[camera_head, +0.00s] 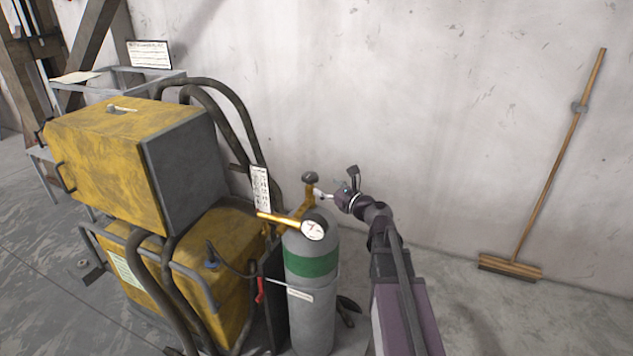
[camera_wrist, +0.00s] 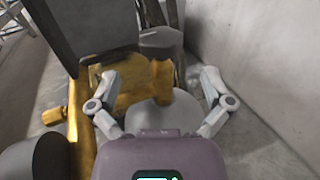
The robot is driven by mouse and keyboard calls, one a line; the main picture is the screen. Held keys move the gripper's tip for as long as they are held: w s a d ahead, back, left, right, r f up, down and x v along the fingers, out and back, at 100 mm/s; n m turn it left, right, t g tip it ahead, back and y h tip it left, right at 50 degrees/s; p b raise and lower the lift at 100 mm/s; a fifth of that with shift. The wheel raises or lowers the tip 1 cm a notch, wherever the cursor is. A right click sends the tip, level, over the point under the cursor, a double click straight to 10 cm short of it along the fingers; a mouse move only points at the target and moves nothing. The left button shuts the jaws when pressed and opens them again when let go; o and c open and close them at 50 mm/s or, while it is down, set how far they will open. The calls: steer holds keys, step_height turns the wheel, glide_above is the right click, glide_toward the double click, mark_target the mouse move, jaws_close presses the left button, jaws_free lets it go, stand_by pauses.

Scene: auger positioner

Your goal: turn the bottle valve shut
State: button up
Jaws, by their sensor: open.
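The grey gas bottle (camera_head: 310,322) with a green band stands upright beside the yellow machine. Its dark valve knob (camera_head: 310,177) tops a brass stem. In the wrist view the knob (camera_wrist: 160,42) shows ahead of the fingertips, in line with the gap between them. The brass stem (camera_wrist: 161,82) lies between the fingers, and the bottle's pale top is below. My gripper (camera_head: 322,193) is at the right of the stem, just below the knob. In the wrist view my gripper (camera_wrist: 158,77) is open and holds nothing. Contact with the stem cannot be told.
A brass regulator with a round gauge (camera_head: 313,229) juts out at the bottle's left. A white tag (camera_head: 260,188) hangs behind. The yellow machine (camera_head: 105,155) with black hoses fills the left. A wall stands behind, and a broom (camera_head: 511,267) leans at the right. Floor between is clear.

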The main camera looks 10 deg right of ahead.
steer(key=shift+v, duration=2.45)
